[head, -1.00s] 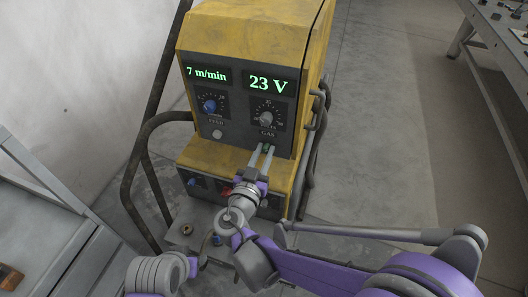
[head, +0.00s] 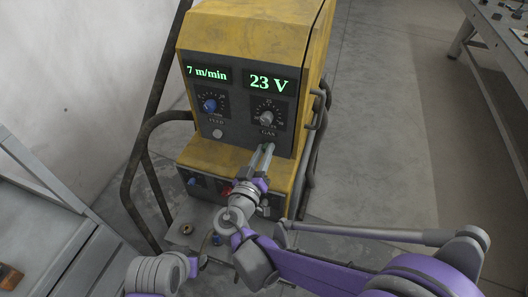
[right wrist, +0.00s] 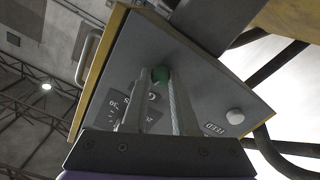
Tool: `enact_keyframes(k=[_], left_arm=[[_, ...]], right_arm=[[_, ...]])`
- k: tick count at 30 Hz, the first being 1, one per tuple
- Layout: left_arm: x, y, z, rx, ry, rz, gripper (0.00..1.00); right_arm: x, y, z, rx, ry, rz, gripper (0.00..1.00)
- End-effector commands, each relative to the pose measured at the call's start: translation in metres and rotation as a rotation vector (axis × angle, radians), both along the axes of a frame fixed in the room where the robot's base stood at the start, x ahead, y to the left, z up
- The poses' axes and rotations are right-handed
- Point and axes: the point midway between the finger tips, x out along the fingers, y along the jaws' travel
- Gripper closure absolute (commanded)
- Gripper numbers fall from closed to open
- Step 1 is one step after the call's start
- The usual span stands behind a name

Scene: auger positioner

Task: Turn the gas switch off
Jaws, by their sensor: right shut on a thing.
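The yellow welding machine (head: 225,40) stands ahead, with a dark front panel. The gas switch sits just under the GAS label at the lower right of that panel; in the head view my fingertips cover it. My left gripper is not in view.
Above are a blue feed knob (head: 210,105), a grey volts knob (head: 266,118) and green displays reading 7 m/min and 23 V. A white button (head: 217,134) is left of my fingers. Dark tube rails (head: 130,180) flank the machine.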

Motion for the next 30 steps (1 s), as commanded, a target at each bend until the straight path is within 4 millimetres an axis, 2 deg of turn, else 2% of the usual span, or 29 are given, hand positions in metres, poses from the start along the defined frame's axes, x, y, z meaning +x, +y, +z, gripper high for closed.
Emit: enact_keyframes(k=[30], left_arm=[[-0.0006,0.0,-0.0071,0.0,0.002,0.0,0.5]], right_arm=[[0.001,0.0009,-0.0008,-0.878,0.283,-0.002,1.0]])
